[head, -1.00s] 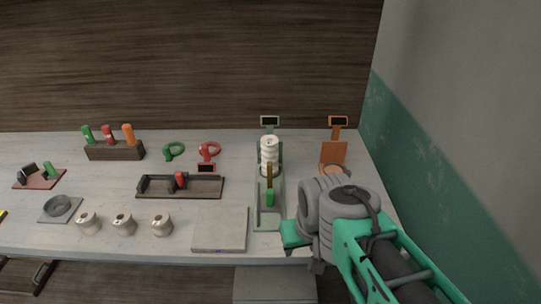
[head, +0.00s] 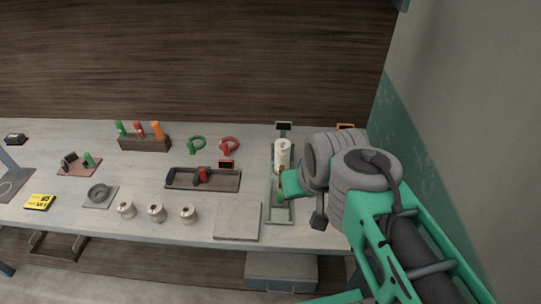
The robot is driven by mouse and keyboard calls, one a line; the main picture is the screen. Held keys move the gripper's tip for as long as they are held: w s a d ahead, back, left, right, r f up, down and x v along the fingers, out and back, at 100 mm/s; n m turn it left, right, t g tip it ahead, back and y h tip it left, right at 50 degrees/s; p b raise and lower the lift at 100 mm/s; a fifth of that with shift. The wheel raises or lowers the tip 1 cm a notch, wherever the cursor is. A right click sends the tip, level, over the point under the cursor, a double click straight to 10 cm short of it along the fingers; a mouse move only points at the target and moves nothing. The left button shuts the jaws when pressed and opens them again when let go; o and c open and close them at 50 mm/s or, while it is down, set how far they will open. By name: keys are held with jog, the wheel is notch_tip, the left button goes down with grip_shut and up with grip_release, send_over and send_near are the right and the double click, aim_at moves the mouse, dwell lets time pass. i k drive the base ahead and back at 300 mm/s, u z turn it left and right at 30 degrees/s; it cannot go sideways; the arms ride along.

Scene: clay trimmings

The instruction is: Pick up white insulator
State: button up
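A white ribbed insulator (head: 282,157) stands upright at the back of a narrow green-grey tray (head: 281,219) on the right part of the table. Three small cream, spool-like pieces, at left (head: 126,209), middle (head: 156,212) and right (head: 188,214), stand in a row near the front edge. My gripper (head: 303,200) is above the right side of the tray, in front and to the right of the ribbed insulator. It looks apart from it. My wrist hides much of the gripper, so its opening does not show clearly.
A flat grey board (head: 238,222) lies left of the tray. A dark tray (head: 184,184) with a red-and-dark item is behind it. A wooden rack (head: 145,145) holds coloured handles. Green (head: 196,145) and red (head: 229,144) ring tools lie near the back. The wall bounds the right side.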

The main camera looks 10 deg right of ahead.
aim_at(282, 148)
jog(key=u, duration=1.65)
jog(key=i, duration=0.5)
jog(key=u, duration=0.45)
